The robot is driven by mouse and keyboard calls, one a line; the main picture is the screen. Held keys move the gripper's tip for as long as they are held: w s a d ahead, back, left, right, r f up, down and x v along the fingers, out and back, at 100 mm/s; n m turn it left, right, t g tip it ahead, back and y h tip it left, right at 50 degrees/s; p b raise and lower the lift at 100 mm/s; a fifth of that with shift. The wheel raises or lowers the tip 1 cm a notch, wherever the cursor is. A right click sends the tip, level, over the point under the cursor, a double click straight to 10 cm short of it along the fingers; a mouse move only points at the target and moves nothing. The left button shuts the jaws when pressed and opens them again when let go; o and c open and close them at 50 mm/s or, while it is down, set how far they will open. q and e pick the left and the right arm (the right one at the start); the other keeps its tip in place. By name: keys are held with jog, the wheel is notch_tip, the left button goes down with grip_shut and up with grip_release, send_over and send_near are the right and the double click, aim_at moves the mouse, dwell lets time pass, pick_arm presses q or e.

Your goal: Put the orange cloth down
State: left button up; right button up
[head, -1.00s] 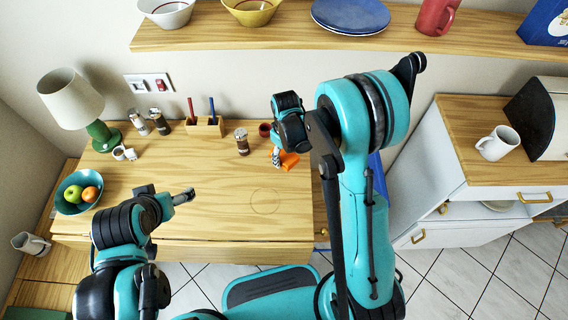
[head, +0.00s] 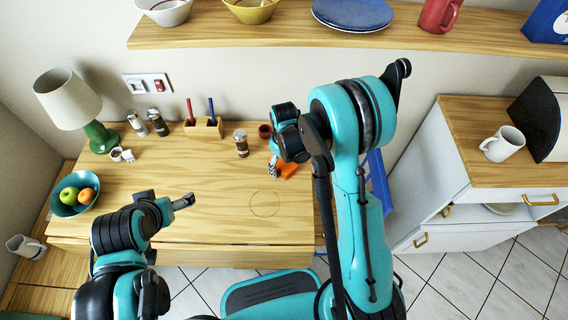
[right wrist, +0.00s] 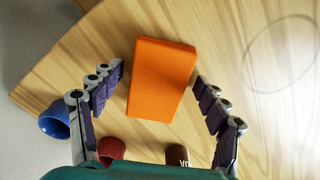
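The orange cloth (head: 288,171) lies on the wooden table at its right end, partly hidden by my right gripper (head: 275,168). In the right wrist view the cloth (right wrist: 162,80) is a folded flat block on the wood. The fingers of my right gripper (right wrist: 160,76) stand apart on either side of it, with bare wood showing between each finger and the cloth. My left gripper (head: 184,202) is over the left middle of the table, away from the cloth. Whether its fingers are open is too small to tell.
A brown jar (head: 241,142) and a small red cup (head: 265,131) stand behind the cloth; a blue cup (right wrist: 55,120) shows in the right wrist view. A circle (head: 265,203) is marked on the bare table front. A fruit bowl (head: 75,193) and lamp (head: 75,100) are left.

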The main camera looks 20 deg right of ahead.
jog(key=shift+r, duration=0.15)
jog(key=s+d+r+m+t+p, duration=0.15)
jog(key=s+r, duration=0.25)
jog(key=r, duration=0.7)
jog(key=s+r+m+t+p, duration=0.1)
jog(key=s+r+t+p, duration=0.15)
jog(key=r, duration=0.95)
jog(key=s+d+r+m+t, duration=0.1)
jog(key=s+r+m+t, duration=0.2)
jog(key=s, duration=0.7)
jog(key=shift+r, duration=0.1)
